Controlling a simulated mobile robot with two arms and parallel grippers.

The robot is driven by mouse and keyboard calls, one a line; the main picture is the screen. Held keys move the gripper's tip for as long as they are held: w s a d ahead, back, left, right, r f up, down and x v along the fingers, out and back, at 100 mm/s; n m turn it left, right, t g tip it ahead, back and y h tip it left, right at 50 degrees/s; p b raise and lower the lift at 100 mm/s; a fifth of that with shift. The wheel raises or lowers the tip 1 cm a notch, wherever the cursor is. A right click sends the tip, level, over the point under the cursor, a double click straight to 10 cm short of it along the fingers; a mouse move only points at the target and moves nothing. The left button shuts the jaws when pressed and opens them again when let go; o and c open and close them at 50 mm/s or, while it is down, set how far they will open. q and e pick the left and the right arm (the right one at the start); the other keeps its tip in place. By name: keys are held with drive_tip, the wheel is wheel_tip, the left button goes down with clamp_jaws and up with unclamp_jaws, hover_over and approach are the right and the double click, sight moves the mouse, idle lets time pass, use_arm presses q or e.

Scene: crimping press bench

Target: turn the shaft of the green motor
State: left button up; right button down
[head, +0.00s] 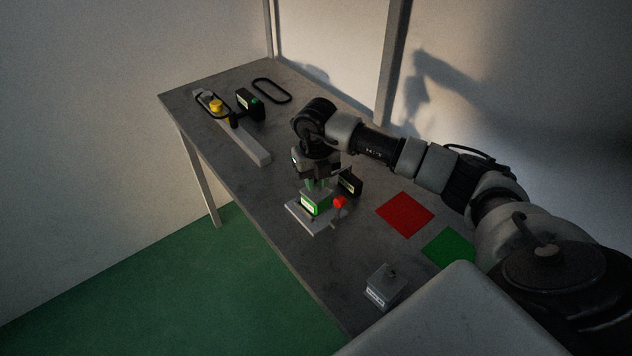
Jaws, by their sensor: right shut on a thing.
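A small green body with a pale label (310,204), which looks like the green motor, sits on a light grey base plate (313,224) near the front edge of the bench. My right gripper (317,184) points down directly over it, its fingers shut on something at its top. The fingers hide the held part, so I cannot make out the shaft itself. My left gripper is not in view.
A red ball knob (340,201) and a black box (350,181) stand close right of the gripper. Red (405,214) and green (449,246) squares and a grey block (383,285) lie nearer. A belted yellow pulley (216,105), black device (249,104) and loose belt (272,91) are farther back.

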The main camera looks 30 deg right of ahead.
idle(0.4)
drive_tip(key=c, duration=1)
unclamp_jaws()
drive_tip(key=shift+o, duration=0.2)
wheel_tip(320, 180, up, 11)
drive_tip(key=b, duration=0.2)
drive_tip(key=shift+b, duration=0.35)
drive_tip(key=shift+f, duration=0.15)
